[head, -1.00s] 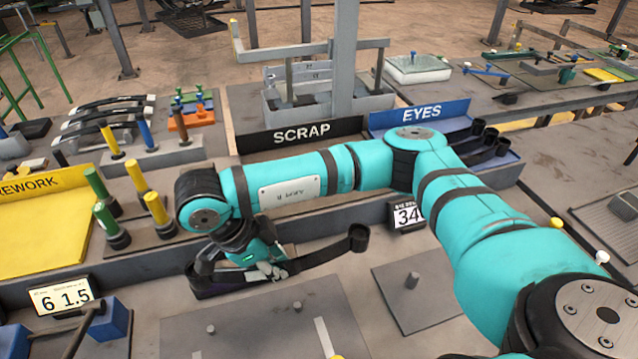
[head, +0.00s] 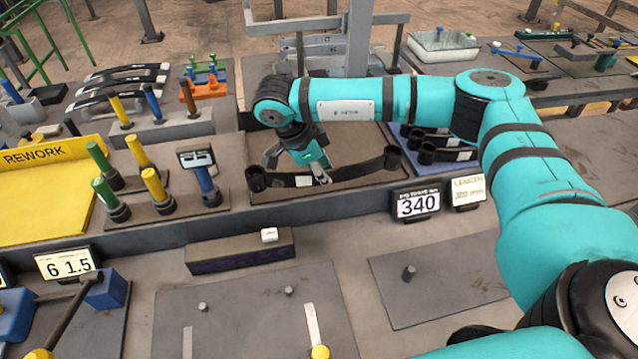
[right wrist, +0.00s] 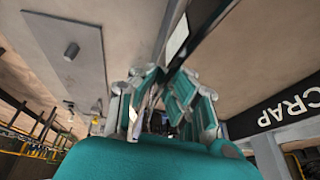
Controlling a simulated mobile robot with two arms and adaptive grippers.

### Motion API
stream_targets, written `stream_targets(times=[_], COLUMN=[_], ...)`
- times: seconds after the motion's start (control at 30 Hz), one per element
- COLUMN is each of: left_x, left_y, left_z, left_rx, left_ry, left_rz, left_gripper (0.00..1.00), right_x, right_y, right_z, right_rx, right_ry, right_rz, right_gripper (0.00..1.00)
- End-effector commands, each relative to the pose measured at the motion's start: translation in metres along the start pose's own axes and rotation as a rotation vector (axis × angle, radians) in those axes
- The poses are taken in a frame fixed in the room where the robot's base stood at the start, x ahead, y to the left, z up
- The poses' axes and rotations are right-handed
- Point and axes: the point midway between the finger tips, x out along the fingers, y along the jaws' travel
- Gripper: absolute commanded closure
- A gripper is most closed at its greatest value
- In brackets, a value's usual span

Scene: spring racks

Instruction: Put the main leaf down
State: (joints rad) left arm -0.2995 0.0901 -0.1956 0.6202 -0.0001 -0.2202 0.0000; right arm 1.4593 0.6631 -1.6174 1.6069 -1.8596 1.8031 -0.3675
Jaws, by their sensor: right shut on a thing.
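The main leaf (head: 345,177) is a dark, slightly bowed bar with a rolled eye at each end and a pale label. It lies left to right in the head view, over a grey-brown tray area (head: 292,146) behind the bench's front ledge. My right gripper (head: 319,174) is shut on its middle from above. I cannot tell whether the leaf touches the surface. In the right wrist view the leaf (right wrist: 206,30) runs diagonally past the fingers, and the SCRAP sign (right wrist: 283,111) is at the right. My left gripper is not in view.
The yellow REWORK tray (head: 45,205) and several upright coloured-handled tools (head: 155,190) stand at the left. More dark leaves (head: 447,152) lie just right of the held one. A dark block (head: 240,252) and a display reading 340 (head: 417,204) are nearer.

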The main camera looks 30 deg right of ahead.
Motion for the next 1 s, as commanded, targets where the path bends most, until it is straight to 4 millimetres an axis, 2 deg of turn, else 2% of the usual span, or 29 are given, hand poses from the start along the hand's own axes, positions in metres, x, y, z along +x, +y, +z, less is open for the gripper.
stream_targets(times=[0.1, 0.3, 0.47, 0.7, 0.93, 0.97, 1.0], left_x=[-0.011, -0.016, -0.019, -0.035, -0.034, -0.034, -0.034], left_y=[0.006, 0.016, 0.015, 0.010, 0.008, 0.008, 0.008], left_z=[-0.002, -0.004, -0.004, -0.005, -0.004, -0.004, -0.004], left_rx=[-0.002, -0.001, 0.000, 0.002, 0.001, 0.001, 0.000], left_ry=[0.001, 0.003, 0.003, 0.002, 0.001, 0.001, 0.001], left_rz=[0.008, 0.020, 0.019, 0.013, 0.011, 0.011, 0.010], left_gripper=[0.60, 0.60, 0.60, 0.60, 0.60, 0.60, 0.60], right_x=[0.001, 0.008, 0.013, 0.036, 0.043, 0.045, 0.045], right_y=[-0.023, -0.042, -0.044, -0.042, -0.042, -0.041, -0.040], right_z=[-0.008, -0.011, -0.010, -0.001, 0.002, 0.002, 0.002], right_rx=[0.005, 0.002, -0.001, 0.001, 0.002, 0.000, 0.000], right_ry=[0.001, -0.002, 0.000, 0.001, -0.001, 0.000, 0.000], right_rz=[-0.002, -0.003, -0.001, 0.000, -0.003, 0.001, 0.001], right_gripper=[1.00, 1.00, 1.00, 1.00, 1.00, 0.91, 0.85])
